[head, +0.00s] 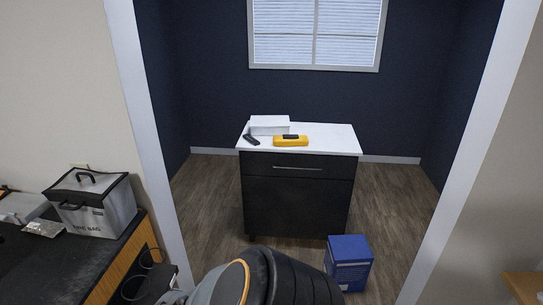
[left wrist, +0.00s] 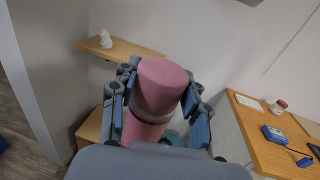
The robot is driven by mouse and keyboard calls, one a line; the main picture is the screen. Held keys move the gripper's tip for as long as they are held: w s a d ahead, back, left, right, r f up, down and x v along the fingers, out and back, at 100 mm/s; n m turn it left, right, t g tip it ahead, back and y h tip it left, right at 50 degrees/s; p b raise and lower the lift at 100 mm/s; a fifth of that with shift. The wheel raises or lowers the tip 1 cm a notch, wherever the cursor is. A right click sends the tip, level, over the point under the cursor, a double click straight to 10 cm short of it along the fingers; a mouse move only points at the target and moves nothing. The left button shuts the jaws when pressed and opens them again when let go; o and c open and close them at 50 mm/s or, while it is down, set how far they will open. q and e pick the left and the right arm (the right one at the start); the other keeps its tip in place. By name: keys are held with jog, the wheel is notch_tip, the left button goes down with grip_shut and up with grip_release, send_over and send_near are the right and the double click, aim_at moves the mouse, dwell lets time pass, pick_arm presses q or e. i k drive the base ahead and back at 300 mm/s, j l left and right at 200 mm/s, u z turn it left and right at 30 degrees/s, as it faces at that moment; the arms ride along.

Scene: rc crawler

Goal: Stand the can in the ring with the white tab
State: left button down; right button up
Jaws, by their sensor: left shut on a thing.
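My left gripper (left wrist: 160,96) is shut around a pink cylindrical can (left wrist: 164,74) in the left wrist view. Its blue-padded fingers press on both sides of the can. The can has a grey band around its middle, and its plain pink end points up in the picture. The gripper's grey body hides the can's lower part. In the head view, part of my arm shows at the bottom, but the can does not show. I cannot make out the ring with the white tab in either view. My right gripper is not in view.
Beyond a doorway stands a black cabinet with a white top (head: 335,139), holding a yellow device (head: 291,142). A blue box (head: 348,262) is on the floor. A grey bag (head: 105,208) stands on the left bench. The left wrist view shows a shelf (left wrist: 140,57) and desk (left wrist: 258,145).

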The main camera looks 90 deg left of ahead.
aim_at(160, 276)
jog(key=l+u, duration=0.2)
jog(key=u, duration=0.25)
jog(key=k+l+u, duration=0.1)
jog(key=u, duration=0.35)
jog(key=k+l+u, duration=0.1)
jog(key=u, duration=0.35)
jog(key=k+u, duration=0.15)
jog(key=u, duration=0.25)
jog(key=k+l+u, duration=0.1)
jog(key=u, duration=0.35)
jog(key=k+j, duration=0.05)
